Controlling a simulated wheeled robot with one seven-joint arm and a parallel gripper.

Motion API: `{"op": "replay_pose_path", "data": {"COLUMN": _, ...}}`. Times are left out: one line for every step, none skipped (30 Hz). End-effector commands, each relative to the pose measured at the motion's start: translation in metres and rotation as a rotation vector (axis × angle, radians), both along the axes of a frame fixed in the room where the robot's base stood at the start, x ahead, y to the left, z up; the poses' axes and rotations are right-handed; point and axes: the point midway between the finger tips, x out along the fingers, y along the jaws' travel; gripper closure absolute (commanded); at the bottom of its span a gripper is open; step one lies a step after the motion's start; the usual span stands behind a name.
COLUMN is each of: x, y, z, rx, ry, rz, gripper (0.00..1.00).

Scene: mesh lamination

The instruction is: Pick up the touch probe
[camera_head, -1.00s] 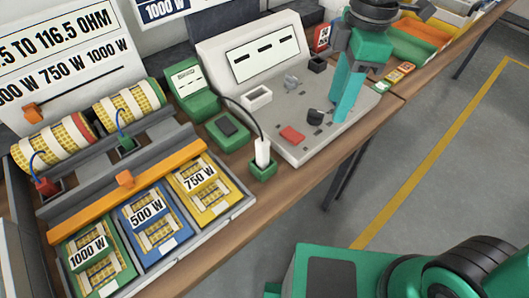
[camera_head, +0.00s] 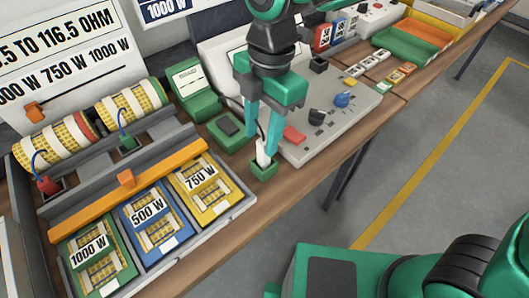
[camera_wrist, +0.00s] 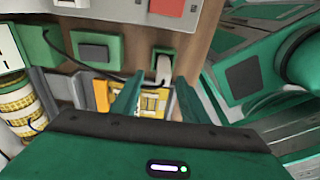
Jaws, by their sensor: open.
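The touch probe (camera_head: 263,154) is a white handle standing upright in a small green holder (camera_head: 264,171) at the front edge of the bench. A dark cable runs from it. My gripper (camera_head: 261,146) is open, pointing down, with its teal fingers on either side of the probe in the head view. In the wrist view the probe (camera_wrist: 163,68) shows just beyond and between the fingertips (camera_wrist: 158,78). I cannot tell whether either finger touches it.
The grey console (camera_head: 352,125) with a red button (camera_head: 294,134) and knobs stands close to the right. A green box (camera_head: 228,130) is just left of the holder. A tray with 1000 W, 500 W and 750 W mesh cards (camera_head: 205,196) lies to the left.

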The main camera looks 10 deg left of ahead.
Motion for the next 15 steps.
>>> {"op": "replay_pose_path", "data": {"x": 0.0, "y": -0.002, "z": -0.007, "rx": -0.002, "ry": 0.001, "rz": -0.001, "gripper": 0.59}}
{"op": "replay_pose_path", "data": {"x": -0.001, "y": -0.003, "z": -0.011, "rx": -0.002, "ry": 0.002, "rz": -0.001, "gripper": 0.59}}
{"op": "replay_pose_path", "data": {"x": -0.001, "y": -0.004, "z": -0.017, "rx": -0.003, "ry": 0.003, "rz": -0.001, "gripper": 0.59}}
{"op": "replay_pose_path", "data": {"x": -0.001, "y": -0.005, "z": -0.022, "rx": -0.003, "ry": 0.003, "rz": -0.001, "gripper": 0.59}}
{"op": "replay_pose_path", "data": {"x": -0.001, "y": -0.006, "z": -0.026, "rx": -0.004, "ry": 0.002, "rz": -0.001, "gripper": 0.59}}
{"op": "replay_pose_path", "data": {"x": -0.001, "y": -0.006, "z": -0.031, "rx": -0.003, "ry": 0.003, "rz": -0.001, "gripper": 0.59}}
{"op": "replay_pose_path", "data": {"x": -0.002, "y": -0.005, "z": -0.035, "rx": -0.003, "ry": 0.003, "rz": -0.001, "gripper": 0.59}}
{"op": "replay_pose_path", "data": {"x": -0.002, "y": -0.005, "z": -0.038, "rx": -0.002, "ry": 0.002, "rz": 0.0, "gripper": 0.59}}
{"op": "replay_pose_path", "data": {"x": -0.002, "y": -0.004, "z": -0.041, "rx": -0.002, "ry": 0.001, "rz": -0.001, "gripper": 0.59}}
{"op": "replay_pose_path", "data": {"x": -0.002, "y": -0.004, "z": -0.044, "rx": -0.002, "ry": 0.001, "rz": -0.001, "gripper": 0.59}}
{"op": "replay_pose_path", "data": {"x": -0.002, "y": -0.004, "z": -0.045, "rx": -0.002, "ry": 0.001, "rz": -0.001, "gripper": 0.59}}
{"op": "replay_pose_path", "data": {"x": -0.002, "y": -0.004, "z": -0.047, "rx": -0.002, "ry": 0.001, "rz": -0.001, "gripper": 0.59}}
{"op": "replay_pose_path", "data": {"x": -0.002, "y": -0.004, "z": -0.047, "rx": -0.001, "ry": 0.001, "rz": -0.001, "gripper": 0.59}}
{"op": "replay_pose_path", "data": {"x": -0.002, "y": -0.004, "z": -0.047, "rx": -0.001, "ry": 0.001, "rz": -0.001, "gripper": 0.59}}
{"op": "replay_pose_path", "data": {"x": -0.002, "y": -0.004, "z": -0.047, "rx": 0.0, "ry": 0.0, "rz": -0.001, "gripper": 0.59}}
